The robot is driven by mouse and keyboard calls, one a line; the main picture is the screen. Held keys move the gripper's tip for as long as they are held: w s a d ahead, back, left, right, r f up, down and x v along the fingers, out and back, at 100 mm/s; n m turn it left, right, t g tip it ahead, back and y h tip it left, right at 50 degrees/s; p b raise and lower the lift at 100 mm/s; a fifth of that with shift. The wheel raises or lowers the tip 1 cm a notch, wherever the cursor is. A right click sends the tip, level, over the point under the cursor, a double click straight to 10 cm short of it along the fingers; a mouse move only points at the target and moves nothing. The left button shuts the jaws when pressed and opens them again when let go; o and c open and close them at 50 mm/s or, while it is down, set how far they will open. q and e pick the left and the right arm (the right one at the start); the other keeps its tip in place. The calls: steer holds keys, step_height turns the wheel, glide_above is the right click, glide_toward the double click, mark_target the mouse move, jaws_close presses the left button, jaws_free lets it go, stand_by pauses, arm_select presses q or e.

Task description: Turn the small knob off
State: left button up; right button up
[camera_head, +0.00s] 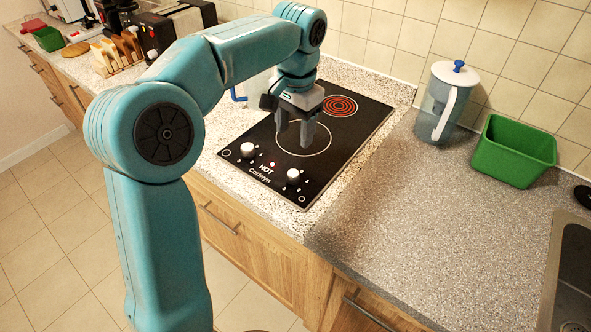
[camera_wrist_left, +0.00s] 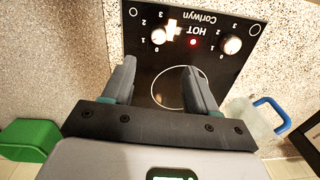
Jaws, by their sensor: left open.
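The black hob (camera_head: 340,138) is set in the counter, with two white knobs at its front edge. The left knob (camera_head: 247,149) and right knob (camera_head: 293,175) look similar in size. A red light by the word HOT is lit between them. The small back ring (camera_head: 338,106) glows red; the large front ring (camera_head: 318,148) is dark. My left gripper (camera_head: 296,138) is open and empty above the large ring, behind the knobs. In the left wrist view, the fingers (camera_wrist_left: 160,70) are apart, and both knobs (camera_wrist_left: 158,36) (camera_wrist_left: 232,45) show beyond them, free of contact.
A lidded jug (camera_head: 440,100) and a green bin (camera_head: 513,150) stand right of the hob, near the wall. A clear jug with a blue handle (camera_wrist_left: 268,112) stands beside the hob. A toast rack (camera_head: 117,55) and toaster are at far left.

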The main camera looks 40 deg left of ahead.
mark_target(293, 173)
arm_select(q)
steer(key=f+b, duration=0.1)
steer(key=f, duration=1.1)
steer(key=shift+s, duration=0.2)
steer(key=shift+w+a+f, duration=0.1)
steer(key=shift+a+f, duration=0.05)
steer(key=shift+f, duration=0.3)
steer(key=c, duration=1.1)
